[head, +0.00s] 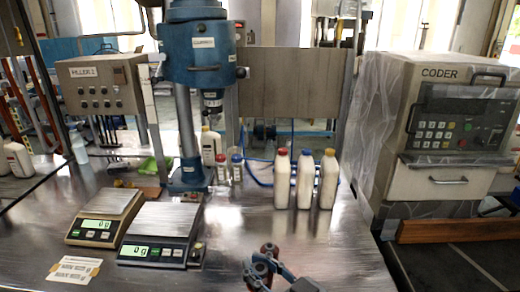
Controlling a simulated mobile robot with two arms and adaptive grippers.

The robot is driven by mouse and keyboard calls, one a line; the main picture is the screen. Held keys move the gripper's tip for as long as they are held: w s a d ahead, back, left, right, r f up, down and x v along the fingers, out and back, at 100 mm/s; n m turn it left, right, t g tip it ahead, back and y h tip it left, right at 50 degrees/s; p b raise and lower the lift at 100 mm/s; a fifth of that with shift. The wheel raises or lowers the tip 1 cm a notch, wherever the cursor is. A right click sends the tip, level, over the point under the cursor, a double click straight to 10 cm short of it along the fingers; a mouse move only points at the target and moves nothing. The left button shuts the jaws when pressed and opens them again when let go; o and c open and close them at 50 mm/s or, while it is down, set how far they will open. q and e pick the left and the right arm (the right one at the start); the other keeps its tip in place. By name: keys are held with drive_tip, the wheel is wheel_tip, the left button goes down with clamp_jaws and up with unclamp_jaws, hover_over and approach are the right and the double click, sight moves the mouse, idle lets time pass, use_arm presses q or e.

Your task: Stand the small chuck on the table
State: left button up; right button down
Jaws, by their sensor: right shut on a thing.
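My right gripper (262,266) is at the bottom middle, low over the front of the metal table (225,245). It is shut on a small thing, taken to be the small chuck. The gripper's dark and reddish parts mostly hide it, so its shape and tilt cannot be told. Whether it touches the table cannot be told either. My left gripper is not in view.
Two scales, a rear one (105,216) and a front one (160,233), stand left with a paper label (74,270). Three white bottles (304,180) stand behind the gripper. The blue filler (198,50) is at the back, the coder (440,130) right. Table right of the gripper is clear.

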drive_tip(key=d+f+m+t+h, duration=0.35)
drive_tip(key=d+h, duration=0.25)
drive_tip(key=d, duration=0.4)
drive_tip(key=d+f+m+t+h, duration=0.2)
drive_tip(key=d+m+h, duration=0.35)
drive_tip(key=d, duration=0.35)
drive_tip(key=s+f+h, duration=0.1)
drive_tip(key=s+f, duration=0.1)
drive_tip(key=s, duration=0.6)
drive_tip(key=shift+s+d+f, duration=0.3)
drive_tip(key=shift+d+f, duration=0.05)
drive_tip(key=shift+d, duration=0.1)
drive_tip(key=shift+g, duration=0.25)
